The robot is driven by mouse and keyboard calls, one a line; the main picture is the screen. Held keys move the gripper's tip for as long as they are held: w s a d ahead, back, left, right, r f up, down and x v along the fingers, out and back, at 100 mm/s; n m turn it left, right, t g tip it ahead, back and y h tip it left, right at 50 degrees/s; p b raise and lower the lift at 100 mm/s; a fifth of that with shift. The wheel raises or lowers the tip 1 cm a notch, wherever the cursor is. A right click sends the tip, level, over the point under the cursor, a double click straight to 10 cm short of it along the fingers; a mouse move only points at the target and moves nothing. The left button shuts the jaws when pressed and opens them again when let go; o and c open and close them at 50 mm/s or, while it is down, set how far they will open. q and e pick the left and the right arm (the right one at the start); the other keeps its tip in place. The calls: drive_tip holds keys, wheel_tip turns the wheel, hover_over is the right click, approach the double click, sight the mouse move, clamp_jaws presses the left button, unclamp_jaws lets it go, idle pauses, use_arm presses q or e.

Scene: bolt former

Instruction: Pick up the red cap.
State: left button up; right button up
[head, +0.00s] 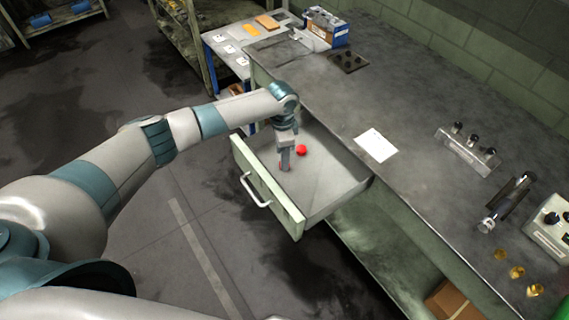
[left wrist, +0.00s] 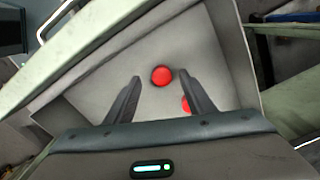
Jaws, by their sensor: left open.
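An open drawer (head: 328,188) in the workbench holds two small red round pieces. One red cap (head: 302,150) shows clearly on the drawer floor, just right of my left gripper (head: 285,167) in the head view. A second red piece (head: 284,168) shows only in part at the fingertips. In the left wrist view my left gripper (left wrist: 159,77) is open, with one red cap (left wrist: 162,75) showing between its fingertips and the other (left wrist: 185,104) partly hidden behind the right finger. Whether a finger touches either piece I cannot tell. My right gripper is not in view.
The drawer front with its handle (head: 256,191) and the drawer walls surround the gripper. The workbench top (head: 400,120) holds a white paper (head: 375,145), a fixture with black knobs (head: 468,150) and several brass pieces (head: 517,272). A blue and white box (head: 327,27) stands at the far end.

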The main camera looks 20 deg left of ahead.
use_arm(q)
drive_tip(key=shift+w+d+f+p, duration=0.15)
drive_tip(key=shift+f+p, duration=0.1)
drive_tip(key=shift+f, duration=0.75)
drive_tip(key=shift+w+a+f+p, duration=0.1)
drive_tip(key=shift+f+p, duration=0.15)
drive_tip(key=shift+f, duration=0.75)
drive_tip(key=shift+c, duration=0.7)
drive_tip(key=c, duration=1)
